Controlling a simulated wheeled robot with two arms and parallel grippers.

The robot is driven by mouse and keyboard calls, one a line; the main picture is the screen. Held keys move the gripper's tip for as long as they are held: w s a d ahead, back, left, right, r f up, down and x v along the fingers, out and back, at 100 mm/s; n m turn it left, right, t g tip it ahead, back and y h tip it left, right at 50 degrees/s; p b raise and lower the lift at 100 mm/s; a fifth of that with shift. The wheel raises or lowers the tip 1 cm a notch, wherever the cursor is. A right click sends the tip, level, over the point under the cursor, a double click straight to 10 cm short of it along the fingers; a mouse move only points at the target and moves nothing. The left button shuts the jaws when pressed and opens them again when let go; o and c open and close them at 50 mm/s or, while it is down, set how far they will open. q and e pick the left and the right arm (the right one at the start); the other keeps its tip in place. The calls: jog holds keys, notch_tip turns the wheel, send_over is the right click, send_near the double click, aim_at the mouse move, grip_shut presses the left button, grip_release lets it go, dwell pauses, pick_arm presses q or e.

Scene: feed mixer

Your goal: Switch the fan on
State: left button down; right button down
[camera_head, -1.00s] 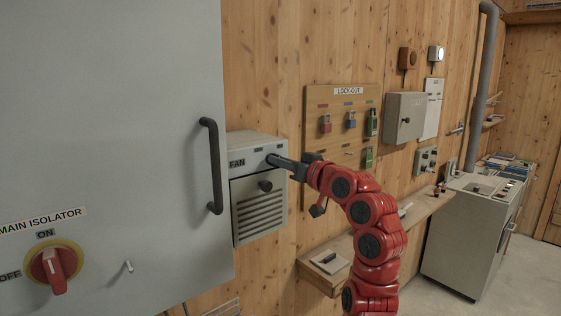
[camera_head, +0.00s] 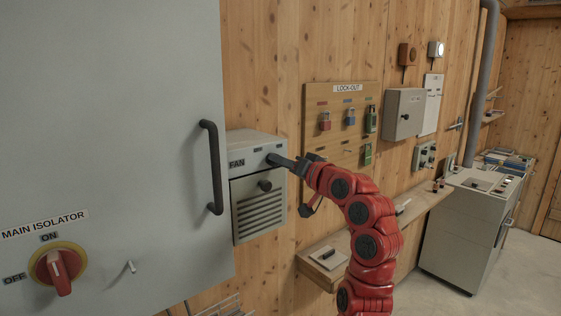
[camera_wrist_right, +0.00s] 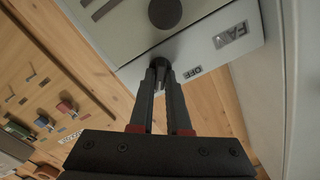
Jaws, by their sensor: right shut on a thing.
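The fan box (camera_head: 250,142) is a grey unit labelled FAN, fixed to the wooden wall beside the big grey cabinet. Its upper strip carries a small dark switch (camera_wrist_right: 160,66), with an OFF mark near it in the right wrist view. My right gripper (camera_head: 272,160) reaches in from the right, its fingertips at this strip. In the right wrist view, the right gripper (camera_wrist_right: 161,78) is shut on the switch, fingers on either side. The fingers hide much of the switch, so its setting cannot be told. My left gripper is not in view.
The grey cabinet (camera_head: 110,110), with a black handle (camera_head: 212,168) and red main isolator (camera_head: 57,270), stands left of the fan box. A black knob (camera_head: 265,185) sits below the switch. A lock-out board (camera_head: 340,100) and a shelf (camera_head: 410,215) are to the right.

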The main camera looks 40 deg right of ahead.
jog(key=c, duration=0.9)
grip_release()
jog(key=s+b, duration=0.1)
jog(key=s, duration=0.4)
jog(key=s+d+b, duration=0.1)
jog(key=s+b, duration=0.1)
jog(key=s, duration=0.4)
jog(key=s+b, duration=0.2)
jog(key=s, duration=0.4)
jog(key=shift+s+d, duration=0.2)
